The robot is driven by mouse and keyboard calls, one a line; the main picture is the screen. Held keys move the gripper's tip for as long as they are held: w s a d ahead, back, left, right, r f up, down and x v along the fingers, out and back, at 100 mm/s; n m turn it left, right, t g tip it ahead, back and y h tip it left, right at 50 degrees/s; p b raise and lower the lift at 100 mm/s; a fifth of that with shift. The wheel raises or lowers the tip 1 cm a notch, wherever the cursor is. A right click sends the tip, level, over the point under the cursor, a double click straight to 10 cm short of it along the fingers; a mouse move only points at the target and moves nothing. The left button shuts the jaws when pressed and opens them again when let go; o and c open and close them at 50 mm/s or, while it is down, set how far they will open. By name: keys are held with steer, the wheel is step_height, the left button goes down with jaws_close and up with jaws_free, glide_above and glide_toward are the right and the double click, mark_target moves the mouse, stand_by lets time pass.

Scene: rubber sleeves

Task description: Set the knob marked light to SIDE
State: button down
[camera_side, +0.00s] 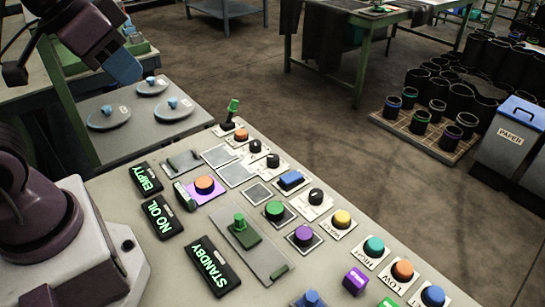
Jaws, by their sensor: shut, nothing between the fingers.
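Several black rotary knobs sit on the grey control panel (155,235): one far back (255,146), one just beside it (273,160), and one nearer on a pale plate (316,196). The markings by them are too small to read, so I cannot tell which is the light knob or where its pointer stands. My gripper (124,70), with a blue end, is at the upper left, above and well apart from the panel. It is shut and empty.
A green lever (232,107) and a green slider handle (239,226) stick up from the panel. Coloured push buttons surround the knobs, including an orange one (205,184) and a yellow one (342,218). Lit signs, including STANDBY (212,267), line the left. The air above the panel is clear.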

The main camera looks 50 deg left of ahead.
steer(key=c, duration=1.5)
jaws_free()
steer(key=shift+f, duration=0.1)
steer(key=o, duration=0.7)
steer(key=shift+w+a+f+g, duration=0.1)
steer(key=shift+w+f+g, duration=0.2)
steer(key=shift+f, duration=0.15)
steer(key=shift+w+a+f+g, duration=0.1)
steer(key=shift+w+f+g, duration=0.15)
steer(key=shift+f, duration=0.2)
steer(key=shift+o, duration=0.4)
steer(key=w+a+f+m+g, duration=0.1)
steer(key=w+f+g, duration=0.2)
steer(key=w+f, duration=0.3)
steer(key=w, duration=0.5)
steer(key=shift+w+a+g, duration=0.15)
steer(key=shift+g, duration=0.2)
steer(key=m, duration=0.8)
glide_toward(273, 157)
steer(key=shift+g, duration=0.4)
steer(key=f, duration=1)
steer(key=shift+w, duration=0.35)
steer(key=shift+r, duration=0.1)
steer(key=c, duration=0.9)
